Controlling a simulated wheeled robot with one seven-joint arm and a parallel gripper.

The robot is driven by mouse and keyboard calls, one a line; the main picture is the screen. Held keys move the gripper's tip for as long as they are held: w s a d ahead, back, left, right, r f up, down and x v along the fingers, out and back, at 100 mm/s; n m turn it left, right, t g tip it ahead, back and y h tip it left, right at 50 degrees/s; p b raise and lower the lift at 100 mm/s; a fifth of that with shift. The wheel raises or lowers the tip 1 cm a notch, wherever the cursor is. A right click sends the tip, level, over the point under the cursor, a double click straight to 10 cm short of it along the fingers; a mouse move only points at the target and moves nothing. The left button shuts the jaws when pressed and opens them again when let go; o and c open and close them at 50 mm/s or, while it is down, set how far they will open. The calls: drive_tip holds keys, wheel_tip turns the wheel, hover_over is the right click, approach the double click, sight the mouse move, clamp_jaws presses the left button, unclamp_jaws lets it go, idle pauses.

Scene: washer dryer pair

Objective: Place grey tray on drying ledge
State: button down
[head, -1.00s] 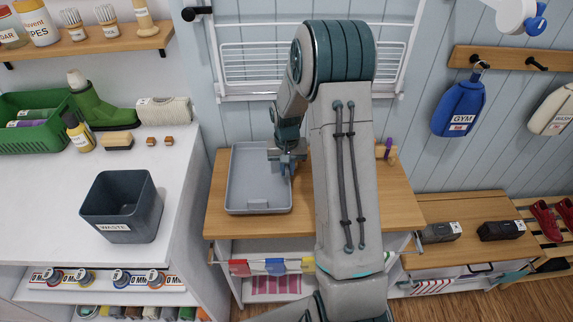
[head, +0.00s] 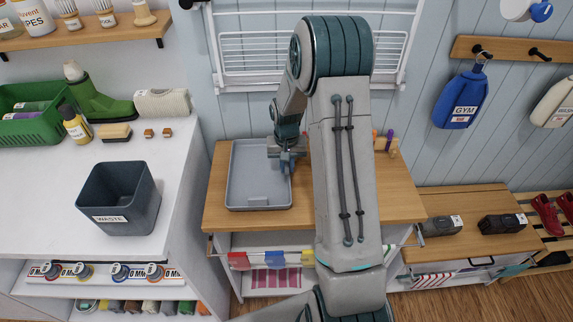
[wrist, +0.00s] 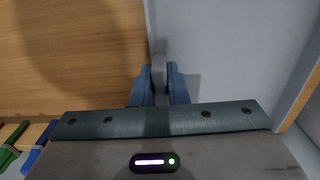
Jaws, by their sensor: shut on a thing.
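The grey tray (head: 238,201) is level over the left part of the wooden top (head: 214,216), below the white wall rack. I cannot tell whether it rests on the wood or is held just above it. My gripper (head: 287,160) is shut on the tray's right rim. The wrist view shows the fingers (wrist: 158,88) closed around this rim, with the tray's inside (wrist: 225,50) to the right and bare wood (wrist: 60,70) to the left. The tray looks empty. My arm hides part of the wooden top.
The white folding rack (head: 250,70) is on the wall behind. Small pegs with purple and orange (head: 389,142) stand at the top's back right. A white counter (head: 70,190) with a dark waste bin (head: 125,215) is to the left. Coloured cloths (head: 275,260) hang in front, below the top.

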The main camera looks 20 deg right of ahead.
drive_tip(key=shift+f, duration=0.3)
drive_tip(key=c, duration=1.3)
unclamp_jaws()
drive_tip(key=shift+c, duration=0.2)
drive_tip(key=shift+r, duration=0.1)
wheel_tip(320, 180, up, 14)
drive_tip(key=b, duration=0.1)
